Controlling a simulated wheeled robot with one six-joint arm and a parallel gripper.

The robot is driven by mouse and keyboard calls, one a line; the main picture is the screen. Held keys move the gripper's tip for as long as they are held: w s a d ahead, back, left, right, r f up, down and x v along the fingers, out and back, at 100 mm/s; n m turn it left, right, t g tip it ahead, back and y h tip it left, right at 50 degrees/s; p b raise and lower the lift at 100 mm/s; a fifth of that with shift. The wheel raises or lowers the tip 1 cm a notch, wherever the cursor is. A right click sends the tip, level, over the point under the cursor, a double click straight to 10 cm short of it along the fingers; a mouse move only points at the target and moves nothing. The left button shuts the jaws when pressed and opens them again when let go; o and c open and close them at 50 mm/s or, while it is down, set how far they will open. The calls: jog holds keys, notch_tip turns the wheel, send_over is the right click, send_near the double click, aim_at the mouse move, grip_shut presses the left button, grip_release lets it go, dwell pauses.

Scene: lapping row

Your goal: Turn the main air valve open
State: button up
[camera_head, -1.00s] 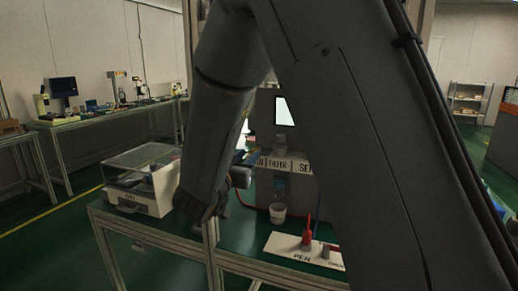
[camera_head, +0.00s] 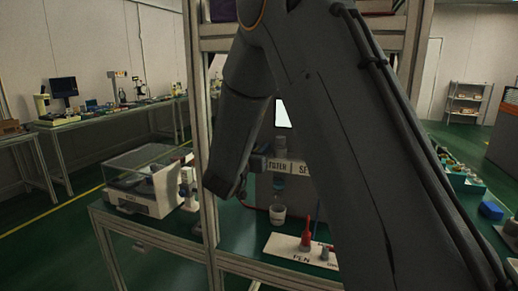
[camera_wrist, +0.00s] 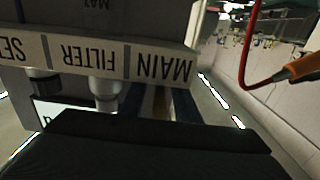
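Beside the MAIN label, a blue and yellow part (camera_wrist: 160,103) is partly hidden behind the dark body of my gripper (camera_wrist: 160,150). I cannot tell whether this part is the main air valve's handle, nor whether my gripper touches it. My gripper's fingertips are not distinct. In the head view my arm hides the MAIN end of the strip.
An orange-tipped piece on a red hose (camera_wrist: 300,68) is at the wrist view's right. A clear-lidded balance (camera_head: 146,192) is left of the frame post (camera_head: 207,150).

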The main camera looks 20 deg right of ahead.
grip_shut()
jog(key=shift+m+g+h+p, duration=0.4)
jog(key=shift+m+g+h, duration=0.3)
jog(key=shift+h, duration=0.1)
grip_release()
notch_tip(320, 180, up, 10)
jog(key=shift+r+b, duration=0.1)
jog(key=shift+b, duration=0.3)
